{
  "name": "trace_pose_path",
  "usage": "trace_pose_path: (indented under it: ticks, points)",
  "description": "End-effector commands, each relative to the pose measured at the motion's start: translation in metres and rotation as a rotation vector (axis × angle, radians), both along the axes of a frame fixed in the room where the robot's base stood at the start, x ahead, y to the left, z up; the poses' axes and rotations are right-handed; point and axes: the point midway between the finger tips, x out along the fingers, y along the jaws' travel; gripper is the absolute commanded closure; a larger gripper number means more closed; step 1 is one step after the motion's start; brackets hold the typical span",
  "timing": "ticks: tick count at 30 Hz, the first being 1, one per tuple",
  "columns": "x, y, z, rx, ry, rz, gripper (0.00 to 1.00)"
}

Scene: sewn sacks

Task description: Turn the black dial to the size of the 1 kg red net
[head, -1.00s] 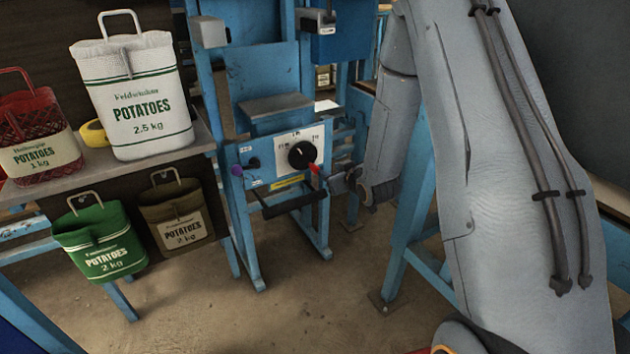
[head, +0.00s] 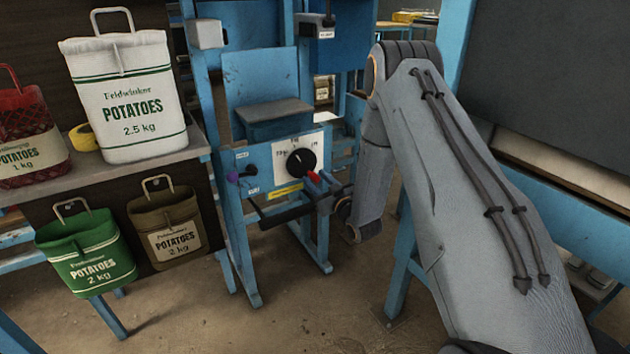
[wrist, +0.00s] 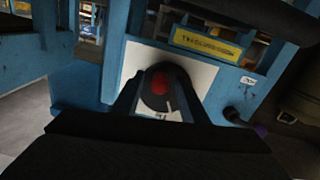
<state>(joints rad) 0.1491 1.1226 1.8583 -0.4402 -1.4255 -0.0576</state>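The black dial (head: 301,162) sits on a white plate on the blue machine's front panel. A red part (head: 314,177) shows at its lower right; in the wrist view the red part (wrist: 159,83) stands out against the dial (wrist: 158,98). The size marks around it are too small to read surely. My gripper (head: 322,184) is just in front of the dial's lower right. In the wrist view its fingers (wrist: 159,103) are apart, one on each side of the dial; contact cannot be told. The red net (head: 30,140), labelled 1 kg, stands at the far left.
A white 2.5 kg sack (head: 125,95) and a yellow roll (head: 83,137) are on the shelf (head: 110,173). Green (head: 88,255) and brown (head: 170,225) 2 kg sacks hang below. A yellow label (head: 285,190) and purple knob (head: 232,177) are near the dial.

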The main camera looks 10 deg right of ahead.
Motion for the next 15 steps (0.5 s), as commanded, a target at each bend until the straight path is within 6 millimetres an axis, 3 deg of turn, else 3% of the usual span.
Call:
trace_pose_path:
  ticks: [11,15]
  points:
    - [0.0089,0.0025,0.0001,0.000,0.001,-0.001,0.60]
    - [0.0089,0.0026,0.0002,0.000,0.001,-0.001,0.79]
